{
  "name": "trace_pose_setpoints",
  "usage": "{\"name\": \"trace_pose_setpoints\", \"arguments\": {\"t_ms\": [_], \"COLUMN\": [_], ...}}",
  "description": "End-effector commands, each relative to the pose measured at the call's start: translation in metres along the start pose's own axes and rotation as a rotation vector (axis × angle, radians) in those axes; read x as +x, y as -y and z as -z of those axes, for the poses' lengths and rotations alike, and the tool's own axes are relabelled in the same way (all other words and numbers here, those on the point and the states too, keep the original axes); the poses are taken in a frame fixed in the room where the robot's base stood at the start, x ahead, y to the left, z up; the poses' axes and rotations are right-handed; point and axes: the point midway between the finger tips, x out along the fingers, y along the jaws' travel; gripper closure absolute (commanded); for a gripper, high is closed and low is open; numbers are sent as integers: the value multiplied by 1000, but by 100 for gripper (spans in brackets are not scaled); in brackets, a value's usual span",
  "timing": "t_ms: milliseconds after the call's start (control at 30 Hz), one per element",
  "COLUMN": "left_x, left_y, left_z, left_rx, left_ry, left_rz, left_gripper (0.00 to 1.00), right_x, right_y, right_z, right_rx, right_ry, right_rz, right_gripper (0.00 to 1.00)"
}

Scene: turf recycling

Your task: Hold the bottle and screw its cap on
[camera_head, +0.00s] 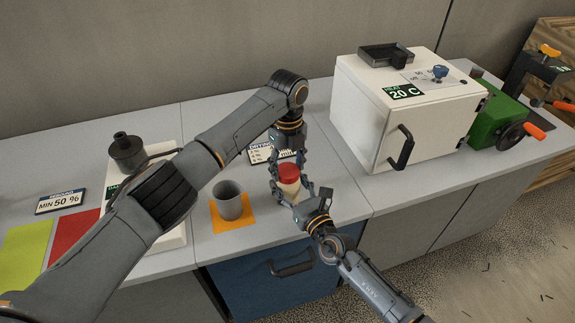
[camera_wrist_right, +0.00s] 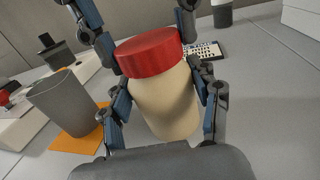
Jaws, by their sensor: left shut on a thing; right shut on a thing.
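The bottle (camera_wrist_right: 165,105) has a cream body and appears tilted in the right wrist view; it also shows in the head view (camera_head: 290,190). The red cap (camera_wrist_right: 150,53) sits on the bottle's top with no clear gap; it also shows in the head view (camera_head: 289,172). My right gripper (camera_wrist_right: 163,110) is shut on the bottle's body, one finger on each side. My left gripper (camera_head: 287,165) comes from above and behind, its fingers shut on the cap's sides. The thread is hidden under the cap.
A grey cup (camera_head: 229,200) stands on an orange mat (camera_head: 248,222) to the left. A white oven-like box (camera_head: 365,115) with a black handle stands at the back right. A sign (camera_head: 262,153) lies behind the grippers. Bare counter lies right of the bottle.

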Motion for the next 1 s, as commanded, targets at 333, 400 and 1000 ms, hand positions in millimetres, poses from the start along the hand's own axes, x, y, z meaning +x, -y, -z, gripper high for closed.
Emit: {"name": "trace_pose_setpoints", "arguments": {"t_ms": [333,400,1000], "left_x": [-1,-1,-50], "left_y": [0,0,1], "left_z": [0,0,-1], "left_rx": [70,69,68], "left_ry": [3,2,5], "left_rz": [2,1,4], "left_gripper": [17,17,17], "right_x": [-1,-1,0], "right_y": [0,0,0], "right_z": [2,2,2], "right_rx": [0,0,0], "right_ry": [-4,-4,-3], "right_rz": [-1,-1,-1], "right_gripper": [100,100,100]}}
